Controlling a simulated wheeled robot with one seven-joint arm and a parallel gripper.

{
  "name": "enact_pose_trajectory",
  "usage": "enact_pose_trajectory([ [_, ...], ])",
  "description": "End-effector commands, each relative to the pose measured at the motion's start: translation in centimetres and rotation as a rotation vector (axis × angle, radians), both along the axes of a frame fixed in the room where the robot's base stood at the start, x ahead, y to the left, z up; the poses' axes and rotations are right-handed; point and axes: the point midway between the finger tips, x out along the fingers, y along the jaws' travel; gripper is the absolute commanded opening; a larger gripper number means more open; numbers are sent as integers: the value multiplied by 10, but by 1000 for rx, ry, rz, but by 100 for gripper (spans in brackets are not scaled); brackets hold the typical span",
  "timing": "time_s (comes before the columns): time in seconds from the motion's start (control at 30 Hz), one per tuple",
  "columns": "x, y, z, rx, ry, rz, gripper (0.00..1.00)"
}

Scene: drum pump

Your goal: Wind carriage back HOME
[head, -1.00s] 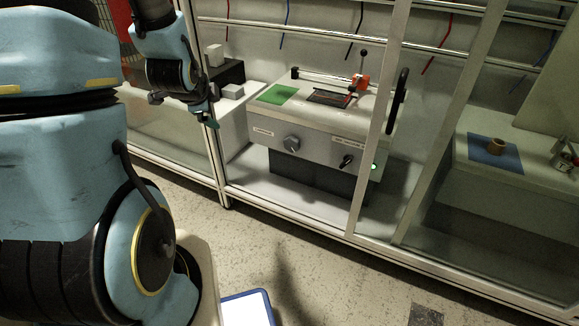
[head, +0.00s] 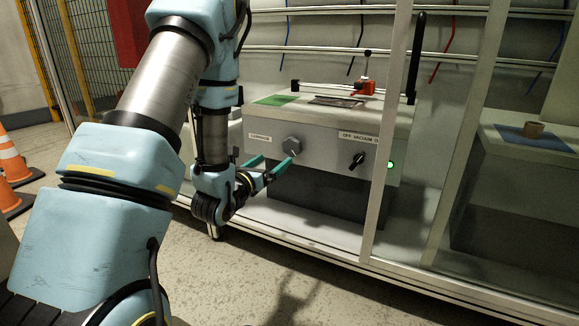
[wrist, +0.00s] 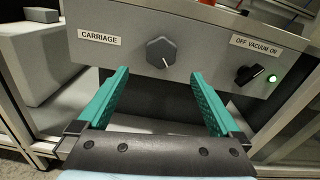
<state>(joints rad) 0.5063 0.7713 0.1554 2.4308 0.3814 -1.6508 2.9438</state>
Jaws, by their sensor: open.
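The carriage knob (head: 291,146) is a grey hexagonal knob on the machine's front panel, beside a CARRIAGE label (head: 260,136). In the wrist view the knob (wrist: 161,52) shows a white pointer line toward the lower right. My gripper (head: 282,163) is open and empty, with green fingers in front of and slightly below the knob; I see no contact. In the wrist view its fingers (wrist: 160,78) straddle the space below the knob. The carriage (head: 364,87), a red block with a black-topped lever, stands on a rail at the right of the machine top.
A black vacuum switch (head: 357,160) and a lit green lamp (head: 391,165) are right of the knob. A frame post (head: 395,130) stands in front of the machine's right part. A green pad (head: 276,100) and dark plate (head: 336,102) lie on top.

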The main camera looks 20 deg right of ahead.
Motion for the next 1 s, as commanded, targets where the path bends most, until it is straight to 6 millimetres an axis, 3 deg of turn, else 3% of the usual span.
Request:
enact_pose_trajectory([
  [0.17, 4, -8, -3, 9, -30, -8, 100],
  [0.7, 67, -69, -3, 8, -26, -7, 100],
  [1.0, 76, -77, -2, 9, -24, -5, 100],
])
